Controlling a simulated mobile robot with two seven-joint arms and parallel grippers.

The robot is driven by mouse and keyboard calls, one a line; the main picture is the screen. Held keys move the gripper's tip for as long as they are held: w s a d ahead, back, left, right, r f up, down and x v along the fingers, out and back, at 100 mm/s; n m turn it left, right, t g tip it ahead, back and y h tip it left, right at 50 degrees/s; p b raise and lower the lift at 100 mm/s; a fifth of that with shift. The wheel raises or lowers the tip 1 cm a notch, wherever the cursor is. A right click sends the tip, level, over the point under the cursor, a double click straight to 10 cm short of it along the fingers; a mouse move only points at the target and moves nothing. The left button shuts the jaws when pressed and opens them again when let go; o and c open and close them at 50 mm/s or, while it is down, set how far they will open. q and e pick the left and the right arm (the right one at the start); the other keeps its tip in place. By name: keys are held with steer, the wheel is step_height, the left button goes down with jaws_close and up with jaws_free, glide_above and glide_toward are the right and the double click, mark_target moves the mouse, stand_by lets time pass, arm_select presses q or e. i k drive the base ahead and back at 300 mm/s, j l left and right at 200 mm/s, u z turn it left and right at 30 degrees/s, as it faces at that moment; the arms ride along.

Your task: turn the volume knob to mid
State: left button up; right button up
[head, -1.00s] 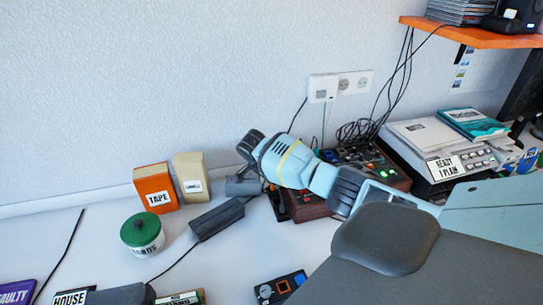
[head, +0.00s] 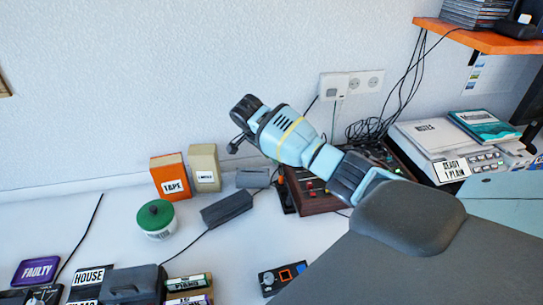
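A brown-sided mixer (head: 318,203) with small coloured knobs and lights stands near the wall at centre right. My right arm crosses over it and hides much of its top. A small black device (head: 283,279) with a pale round part and an orange square lies at the bottom centre. I cannot tell which control is the volume knob or where it points. My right gripper (head: 237,128) is above and left of the mixer in the picture, against the wall background. It shows from the side, with no held object visible. My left gripper is out of view.
An orange TAPE box (head: 170,177), a beige box (head: 205,168), a green-lidded tub (head: 156,219) and a dark adapter (head: 226,209) stand left of the mixer. A READY 1 PLAIN machine (head: 435,140) is at right, below an orange shelf (head: 470,35). Cables hang by the wall socket.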

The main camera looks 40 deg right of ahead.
mark_target(268, 277)
steer(key=z, duration=1.35)
